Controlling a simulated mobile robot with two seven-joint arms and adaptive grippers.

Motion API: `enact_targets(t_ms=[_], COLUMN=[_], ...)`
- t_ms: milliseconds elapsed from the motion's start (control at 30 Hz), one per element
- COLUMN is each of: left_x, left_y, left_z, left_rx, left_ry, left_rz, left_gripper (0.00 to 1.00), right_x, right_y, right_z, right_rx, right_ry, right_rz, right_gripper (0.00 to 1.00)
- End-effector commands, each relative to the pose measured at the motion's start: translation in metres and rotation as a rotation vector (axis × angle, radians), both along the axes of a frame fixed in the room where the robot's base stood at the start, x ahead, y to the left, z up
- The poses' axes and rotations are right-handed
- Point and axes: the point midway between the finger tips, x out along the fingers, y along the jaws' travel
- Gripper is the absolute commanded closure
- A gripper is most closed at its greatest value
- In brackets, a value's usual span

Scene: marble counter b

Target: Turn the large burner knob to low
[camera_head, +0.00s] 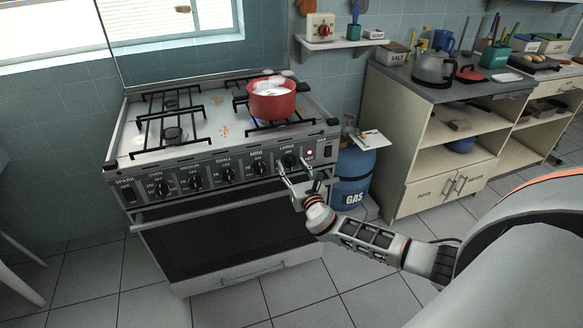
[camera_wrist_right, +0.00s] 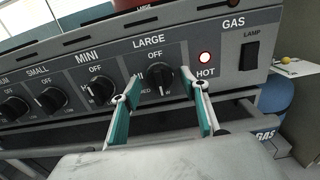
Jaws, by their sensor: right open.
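The large burner knob (camera_wrist_right: 160,78) is black and sits under the label LARGE in the right wrist view, with OFF above it and HI at its left. Its exact pointer setting is hard to read. In the head view the knob (camera_head: 289,161) is near the right end of the stove's front panel. My right gripper (camera_head: 294,175) is in front of it. In the right wrist view the open gripper (camera_wrist_right: 161,92) has its teal-padded fingers on either side of the knob, with visible gaps to it. My left gripper is not in view.
The MINI knob (camera_wrist_right: 98,89) is close to the left finger; a red HOT lamp (camera_wrist_right: 205,58) glows on the right. The oven handle (camera_head: 215,203) runs below. A blue gas cylinder (camera_head: 352,178) stands right.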

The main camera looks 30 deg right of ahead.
Motion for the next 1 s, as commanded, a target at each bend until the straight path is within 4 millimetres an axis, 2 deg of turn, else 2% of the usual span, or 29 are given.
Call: enact_targets(t_ms=[267,1000], left_x=[0.001,0.011], left_y=[0.000,0.000], left_z=[0.003,0.037], left_rx=[0.000,0.000], left_ry=[-0.003,-0.033], left_rz=[0.000,0.000], left_gripper=[1.00,1.00], right_x=[-0.003,-0.064], right_y=[0.001,0.015], right_z=[0.001,0.002], right_rx=[-0.002,-0.003], right_ry=[0.000,0.000], right_rz=[0.000,-0.001], right_gripper=[0.56,0.56])
